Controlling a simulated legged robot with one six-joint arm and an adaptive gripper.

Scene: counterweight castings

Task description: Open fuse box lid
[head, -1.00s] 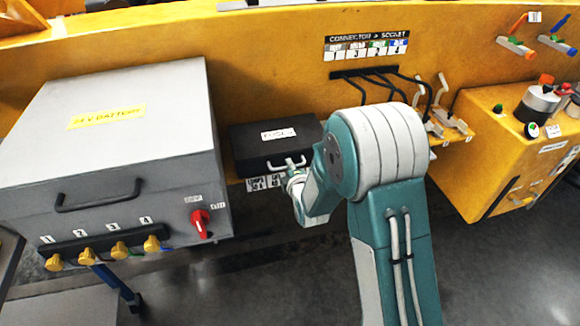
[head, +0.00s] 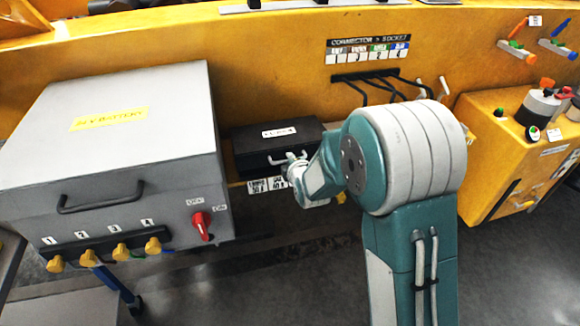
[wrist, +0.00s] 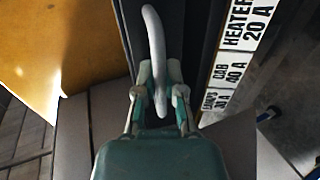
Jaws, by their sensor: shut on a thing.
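The fuse box (head: 250,158) is a black box on the yellow frame, with a white label on its dark lid (head: 250,133). The lid looks shut. A pale curved handle (head: 275,161) sits at the lid's front edge; it also shows in the wrist view (wrist: 157,45). My gripper (head: 292,162) is at the right part of the handle. In the wrist view, the two fingers of my gripper (wrist: 160,97) are on either side of the handle, shut on it. My wrist and the big joint hide part of the box's right side in the head view.
A grey battery box (head: 130,130) with a red switch (head: 202,225) and yellow knobs stands close on the left. Black cables (head: 375,82) hang from the frame behind my arm. A yellow cabinet (head: 505,165) is on the right. Open floor lies in front.

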